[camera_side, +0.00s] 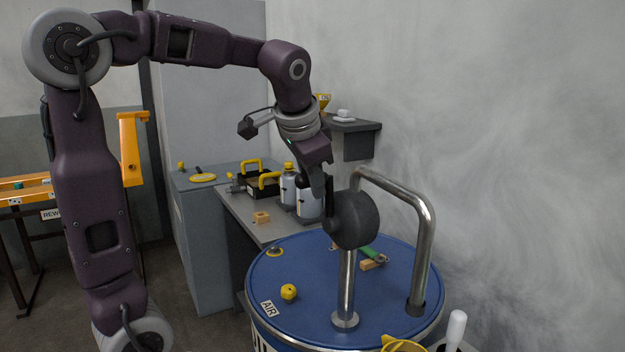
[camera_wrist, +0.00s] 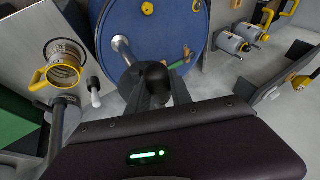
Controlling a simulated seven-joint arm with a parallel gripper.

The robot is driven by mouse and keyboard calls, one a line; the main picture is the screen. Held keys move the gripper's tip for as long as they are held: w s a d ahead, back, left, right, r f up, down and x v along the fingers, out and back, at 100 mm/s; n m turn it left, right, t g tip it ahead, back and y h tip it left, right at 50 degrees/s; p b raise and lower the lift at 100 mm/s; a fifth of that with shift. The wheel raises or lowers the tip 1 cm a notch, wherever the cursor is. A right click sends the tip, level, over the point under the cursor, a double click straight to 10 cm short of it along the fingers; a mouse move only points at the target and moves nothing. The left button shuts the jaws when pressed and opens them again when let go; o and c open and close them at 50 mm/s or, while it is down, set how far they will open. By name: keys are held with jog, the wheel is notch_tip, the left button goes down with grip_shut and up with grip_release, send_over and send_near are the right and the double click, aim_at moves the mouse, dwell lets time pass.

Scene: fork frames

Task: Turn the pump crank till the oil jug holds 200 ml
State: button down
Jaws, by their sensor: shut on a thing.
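The pump stands on a blue drum (camera_side: 290,265), with a round dark pump body (camera_side: 355,220) on a steel pipe and a bent steel spout pipe (camera_side: 425,215). My gripper (camera_side: 328,195) is at the left side of the pump body. In the wrist view my gripper (camera_wrist: 158,92) is shut on a dark round crank knob (camera_wrist: 155,75); the crank arm is mostly hidden. The oil jug (camera_wrist: 64,68) is clear with a yellow handle, at left in the wrist view. Only its yellow rim (camera_side: 400,344) shows at the bottom of the side view. Its oil level is too small to read.
A yellow cap (camera_side: 288,292) and a green-handled tool (camera_side: 370,253) lie on the drum lid. Bottles (camera_side: 308,203) and a yellow-handled toolbox (camera_side: 258,185) stand on the bench behind. A white-handled thing (camera_side: 456,330) stands near the jug. A wall shelf (camera_side: 355,125) is behind my gripper.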

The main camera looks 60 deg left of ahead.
jog(key=shift+d, duration=0.1)
dwell(0.3)
jog(key=d+f+m+t+y, duration=0.2)
jog(key=d+f+y, duration=0.3)
jog(key=d+y, duration=0.4)
jog(key=shift+d+f+m+y, duration=0.35)
jog(key=shift+m+y, duration=0.45)
jog(key=shift+y, duration=1.1)
jog(key=shift+a, duration=0.1)
jog(key=c, duration=1.1)
grip_release()
jog(key=shift+c, duration=0.2)
jog(key=shift+t, duration=0.3)
